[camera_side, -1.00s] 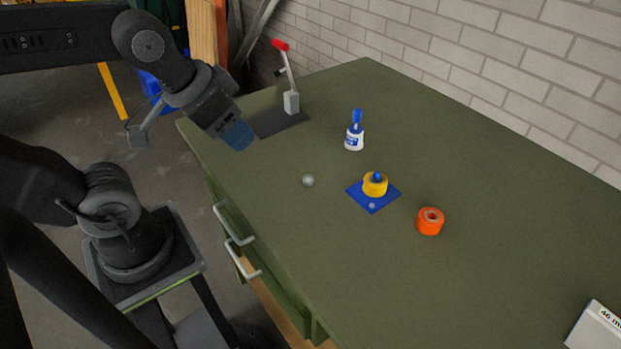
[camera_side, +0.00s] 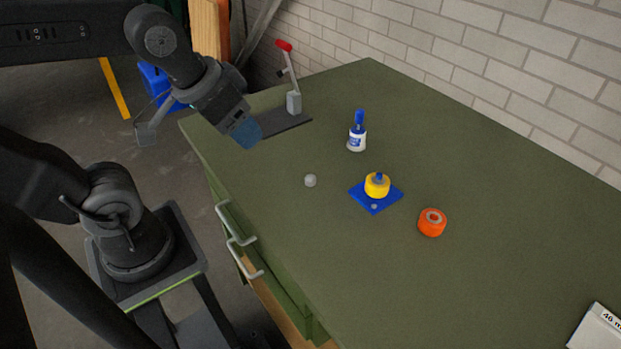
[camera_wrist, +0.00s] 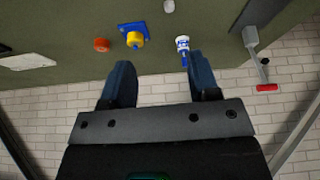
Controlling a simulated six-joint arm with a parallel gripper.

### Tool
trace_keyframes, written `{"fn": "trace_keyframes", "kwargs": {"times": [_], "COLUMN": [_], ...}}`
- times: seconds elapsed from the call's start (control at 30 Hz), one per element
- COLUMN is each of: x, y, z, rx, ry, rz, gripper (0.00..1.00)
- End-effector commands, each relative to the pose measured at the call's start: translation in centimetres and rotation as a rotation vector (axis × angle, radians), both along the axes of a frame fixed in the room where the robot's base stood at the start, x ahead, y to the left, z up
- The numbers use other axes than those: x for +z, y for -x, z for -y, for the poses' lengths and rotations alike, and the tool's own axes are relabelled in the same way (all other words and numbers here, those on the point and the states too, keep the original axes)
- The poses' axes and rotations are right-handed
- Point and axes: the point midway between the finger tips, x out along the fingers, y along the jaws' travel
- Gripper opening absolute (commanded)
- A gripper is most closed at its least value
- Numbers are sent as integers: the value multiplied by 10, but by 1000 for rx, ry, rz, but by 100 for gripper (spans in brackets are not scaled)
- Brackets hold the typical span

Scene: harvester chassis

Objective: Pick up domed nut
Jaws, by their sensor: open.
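The domed nut (camera_side: 310,181) is a small grey rounded piece on the green table, left of the blue plate. It also shows in the wrist view at the top edge (camera_wrist: 169,6). My gripper (camera_side: 243,134) is above the table's left part, up and to the left of the nut and apart from it. In the wrist view my gripper (camera_wrist: 162,85) has its two blue fingers spread wide with nothing between them.
A blue plate (camera_side: 362,201) carries a yellow ring (camera_side: 377,188) on a blue post. An orange ring (camera_side: 432,223), a white-blue bottle (camera_side: 357,138) and a red-handled lever clamp (camera_side: 293,103) stand around. A white box (camera_side: 597,330) is front right. Brick wall behind.

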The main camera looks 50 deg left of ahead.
Motion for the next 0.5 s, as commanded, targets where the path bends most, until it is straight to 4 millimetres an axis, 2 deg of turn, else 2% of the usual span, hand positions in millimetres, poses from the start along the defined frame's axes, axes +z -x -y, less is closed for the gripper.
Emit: {"fn": "trace_keyframes", "kwargs": {"times": [0.23, 0.4, 0.5], "x": [-8, -29, -42], "y": [-57, -101, -120], "z": [-1, 0, 1], "rx": [343, 630, 763], "ry": [104, 146, 154], "rz": [-163, -261, -296], "gripper": [55, 55, 55]}}
